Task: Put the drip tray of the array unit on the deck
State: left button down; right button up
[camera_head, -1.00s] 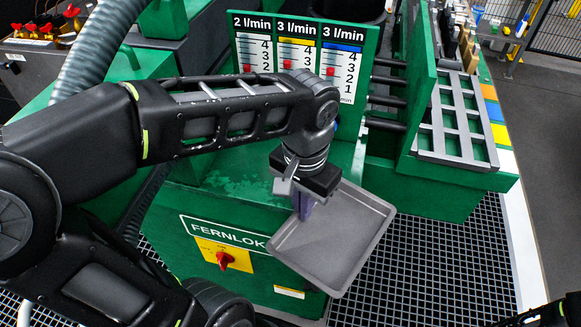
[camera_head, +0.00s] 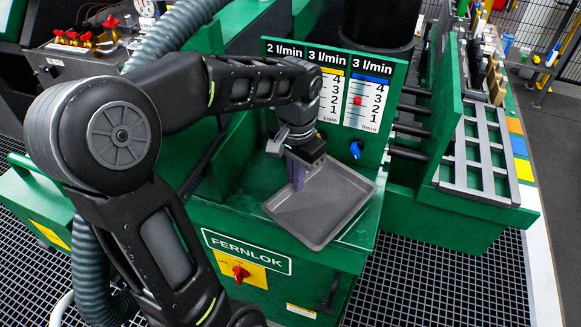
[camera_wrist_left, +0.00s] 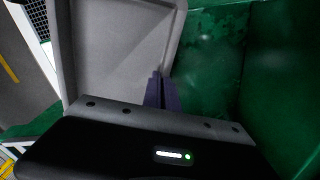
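The grey drip tray (camera_head: 325,207) is a shallow square pan with a low rim. It is over the green deck (camera_head: 245,170) of the FERNLOK unit, overlapping its front edge; I cannot tell whether it touches the deck. My left gripper (camera_head: 297,175) has its purple fingers at the tray's left-rear rim and appears shut on it. In the left wrist view the fingers (camera_wrist_left: 161,92) straddle the tray's side wall, with the tray (camera_wrist_left: 115,50) on the left and green deck surface (camera_wrist_left: 210,60) on the right. My right gripper is not in view.
Behind the deck stands a flow gauge panel (camera_head: 375,68), with a blue knob (camera_head: 356,149) below it. A red switch (camera_head: 240,273) is on the unit's front. A grey slotted rack (camera_head: 480,150) is at the right. Black grating (camera_head: 440,280) covers the floor in front.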

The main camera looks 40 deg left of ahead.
pick_arm(q)
jog(key=shift+w+a+r, duration=0.1)
jog(key=shift+w+a, duration=0.05)
jog(key=shift+a, duration=0.15)
jog(key=a, duration=0.1)
jog(key=w+a, duration=0.1)
jog(key=p, duration=0.1)
jog(key=shift+w+a+f, duration=0.3)
jog(key=shift+a+f, duration=0.05)
jog(key=shift+a, duration=0.05)
jog(key=shift+d+f, duration=0.1)
jog(key=shift+f, duration=0.35)
jog(key=shift+f, duration=0.1)
jog(key=shift+f, duration=0.15)
jog(key=c, duration=1.7)
grip_release()
